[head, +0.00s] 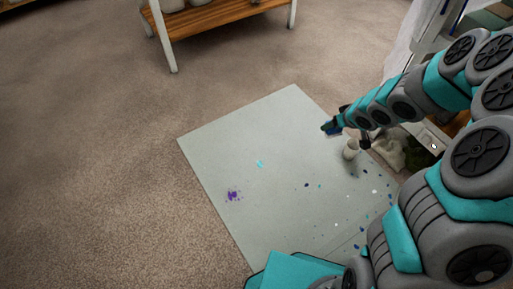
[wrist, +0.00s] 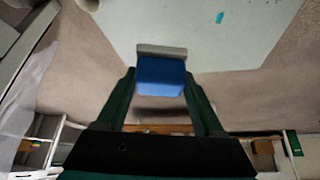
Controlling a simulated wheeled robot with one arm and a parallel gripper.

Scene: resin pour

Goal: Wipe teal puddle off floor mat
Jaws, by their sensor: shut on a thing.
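The teal puddle (head: 259,163) is a small bright spot on the pale grey-green floor mat (head: 240,131), left of its middle in the head view. It also shows near the top of the wrist view (wrist: 220,17). My gripper (head: 335,128) is over the mat's right edge in the head view, up and to the right of the puddle and apart from it. In the wrist view its two dark fingers are shut on a blue block with a grey layer (wrist: 161,76), which looks like a sponge. The mat (wrist: 255,45) lies beyond the block.
A purple splat (head: 233,195) lies near the teal puddle. Several small blue and white spots dot the mat's lower right. A white cup (head: 350,150) stands on the mat near my gripper. A wooden-shelved stand (head: 215,14) is at the top. Brown carpet at left is clear.

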